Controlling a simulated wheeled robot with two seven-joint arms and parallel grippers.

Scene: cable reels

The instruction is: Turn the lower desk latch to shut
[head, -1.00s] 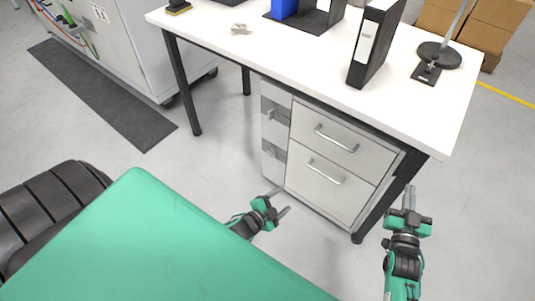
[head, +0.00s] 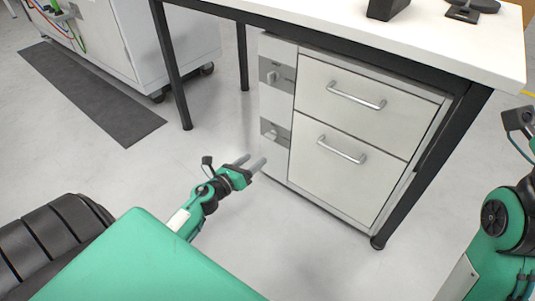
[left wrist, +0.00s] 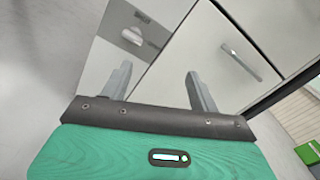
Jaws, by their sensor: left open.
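The lower desk latch (head: 270,134) is a small light knob on a grey plate at the lower left of the drawer cabinet (head: 340,187). In the left wrist view the latch (left wrist: 131,36) lies ahead, beyond the left finger. Its exact turn is hard to tell. My left gripper (head: 255,160) is open and empty, just below and in front of the latch, apart from it. Its two fingers also show in the left wrist view (left wrist: 157,70). Part of my right arm shows at the right edge; its gripper is out of view.
An upper latch (head: 272,77) sits above on the same strip. Two drawers with bar handles (head: 342,149) are closed beside it. The white desk top (head: 350,30) overhangs the cabinet, and a black desk leg (head: 430,165) stands at its right. The floor before the cabinet is clear.

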